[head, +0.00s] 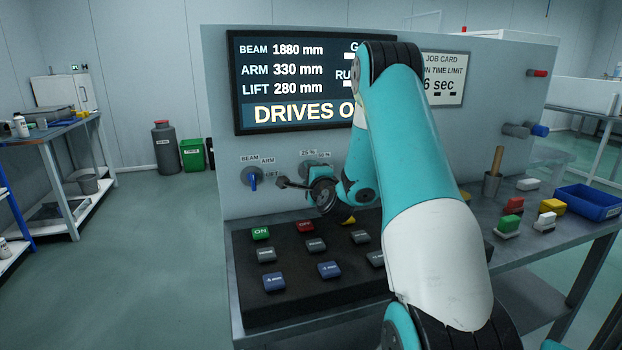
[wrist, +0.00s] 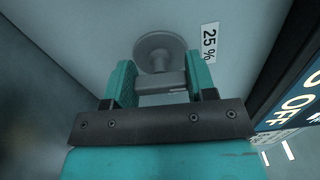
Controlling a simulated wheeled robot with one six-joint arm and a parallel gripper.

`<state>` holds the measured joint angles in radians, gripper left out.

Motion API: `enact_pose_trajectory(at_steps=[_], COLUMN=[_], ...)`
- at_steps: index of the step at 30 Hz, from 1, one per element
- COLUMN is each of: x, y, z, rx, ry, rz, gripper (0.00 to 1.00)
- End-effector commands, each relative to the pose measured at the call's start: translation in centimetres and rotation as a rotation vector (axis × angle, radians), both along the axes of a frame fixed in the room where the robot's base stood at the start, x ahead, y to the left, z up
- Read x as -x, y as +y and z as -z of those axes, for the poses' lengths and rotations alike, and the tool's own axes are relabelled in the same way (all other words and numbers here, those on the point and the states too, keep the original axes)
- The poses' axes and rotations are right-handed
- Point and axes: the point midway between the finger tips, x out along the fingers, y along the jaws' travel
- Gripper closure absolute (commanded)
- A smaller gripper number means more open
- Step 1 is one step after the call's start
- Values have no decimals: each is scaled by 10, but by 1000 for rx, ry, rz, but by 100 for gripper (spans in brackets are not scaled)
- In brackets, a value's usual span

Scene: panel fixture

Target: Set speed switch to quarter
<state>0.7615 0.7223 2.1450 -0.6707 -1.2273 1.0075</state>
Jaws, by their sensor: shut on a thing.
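The speed switch (wrist: 153,46) is a grey round knob with a raised grip bar, on the panel in the wrist view. A "25 %" label (wrist: 209,43) is beside it, turned sideways in that view. My gripper (wrist: 160,82) has its two teal fingers shut on the grip bar, one on each side. In the head view my gripper (head: 290,183) is at the panel below the "25 %" label (head: 308,153) and hides most of the switch. I cannot tell exactly which mark the switch points to.
A blue selector (head: 254,179) marked BEAM, ARM and LIFT sits just left. Below is a dark console (head: 285,297) with several buttons. The display (head: 290,88) above reads "DRIVES O", partly hidden by my arm. A blue bin (head: 590,203) and coloured blocks stand on the right bench.

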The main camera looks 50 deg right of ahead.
Motion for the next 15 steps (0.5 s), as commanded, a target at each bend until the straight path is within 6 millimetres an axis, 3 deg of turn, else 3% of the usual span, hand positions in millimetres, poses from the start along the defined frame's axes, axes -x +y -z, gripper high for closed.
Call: enact_pose_trajectory(at_steps=[15], x=[0], y=[1], z=[1], rx=[80], ry=[53], rz=[-1], gripper=[72])
